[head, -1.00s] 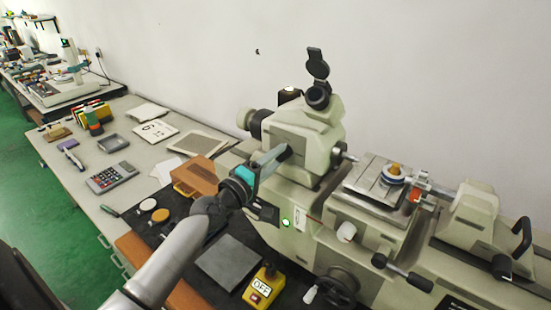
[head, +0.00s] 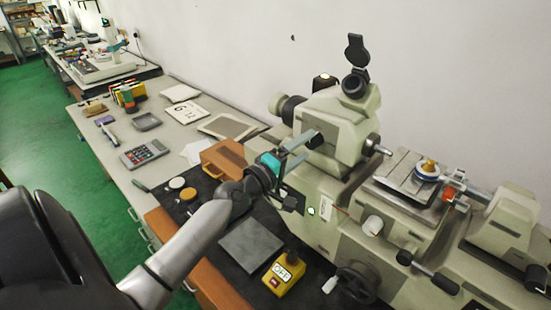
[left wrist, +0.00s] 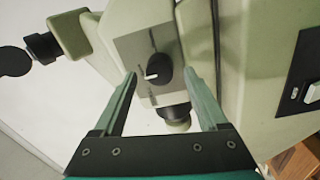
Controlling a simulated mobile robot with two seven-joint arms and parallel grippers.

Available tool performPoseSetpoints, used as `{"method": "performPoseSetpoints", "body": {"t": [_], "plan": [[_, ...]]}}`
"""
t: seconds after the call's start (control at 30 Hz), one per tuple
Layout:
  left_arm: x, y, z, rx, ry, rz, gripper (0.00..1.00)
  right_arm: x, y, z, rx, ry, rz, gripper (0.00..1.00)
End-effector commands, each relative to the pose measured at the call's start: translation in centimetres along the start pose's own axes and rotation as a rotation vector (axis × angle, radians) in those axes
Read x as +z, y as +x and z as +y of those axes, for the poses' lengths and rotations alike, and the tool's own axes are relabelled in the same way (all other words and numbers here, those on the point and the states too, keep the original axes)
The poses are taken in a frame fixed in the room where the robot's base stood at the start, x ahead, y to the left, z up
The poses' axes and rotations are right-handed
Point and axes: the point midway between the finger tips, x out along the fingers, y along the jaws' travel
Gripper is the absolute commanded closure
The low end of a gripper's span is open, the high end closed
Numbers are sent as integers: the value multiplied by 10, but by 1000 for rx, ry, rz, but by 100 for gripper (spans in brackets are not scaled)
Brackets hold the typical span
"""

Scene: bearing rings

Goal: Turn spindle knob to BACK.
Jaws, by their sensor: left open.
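The spindle knob (left wrist: 160,70) is round and black with a white pointer mark toward the lower left in the left wrist view. It sits on a grey plate (left wrist: 134,46) whose lettering is too small to read. In the head view the knob (head: 314,140) shows as a dark shape on the front of the pale machine's head (head: 338,120). My left gripper (left wrist: 159,73) is open, with one finger either side of the knob in the wrist picture; I see no contact. In the head view the left gripper (head: 308,146) points at the machine head. My right gripper is out of view.
A brown box (head: 222,158) stands close behind my left wrist. A yellow OFF switch box (head: 283,274) and a grey plate (head: 250,243) lie on the dark mat below. The eyepiece (head: 355,84) rises above the machine head. The wall is behind.

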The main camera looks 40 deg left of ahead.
Motion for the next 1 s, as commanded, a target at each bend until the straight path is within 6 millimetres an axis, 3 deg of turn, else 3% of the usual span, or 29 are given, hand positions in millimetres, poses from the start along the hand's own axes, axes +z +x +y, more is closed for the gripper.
{"method": "performPoseSetpoints", "body": {"t": [0.7,1.0], "plan": [[1,-103,-4,-2,0,-1,25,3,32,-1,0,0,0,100],[1,-132,-2,-2,0,-1,25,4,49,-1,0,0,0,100]]}}
